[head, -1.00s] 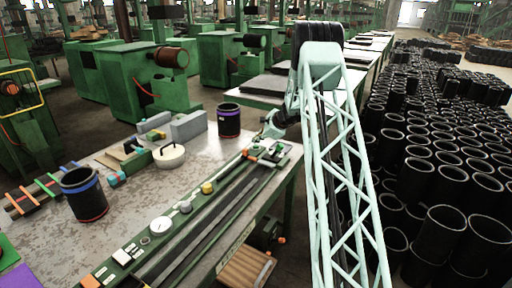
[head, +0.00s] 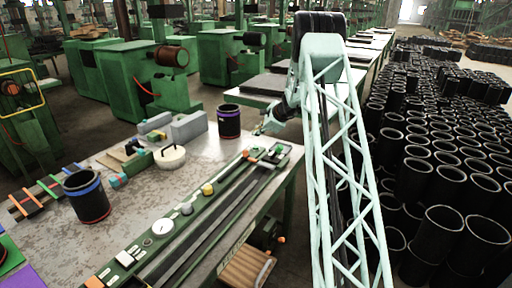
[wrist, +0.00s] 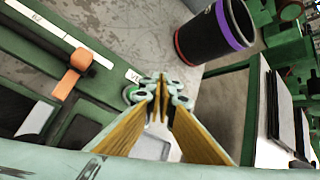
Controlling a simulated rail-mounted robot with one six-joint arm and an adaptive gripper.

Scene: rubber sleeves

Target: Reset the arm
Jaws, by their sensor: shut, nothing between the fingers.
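My gripper (head: 265,127) hangs at the far right corner of the metal table (head: 130,215), in front of my lattice arm. In the wrist view its two fingers (wrist: 160,88) meet at the tips with nothing between them. Below it lies the long green rail fixture (head: 200,212), with a white dial and several small knobs; the gripper looks apart from it. A black sleeve with a purple band (head: 229,121) stands upright just left of the gripper. It also shows at the top of the wrist view (wrist: 212,35).
Another black sleeve with a blue band (head: 86,196) stands at the table's left. A round white lidded piece (head: 171,158) and grey blocks (head: 188,126) sit at the back. Many black sleeves (head: 440,180) crowd the floor at right. Green machines (head: 140,85) stand behind.

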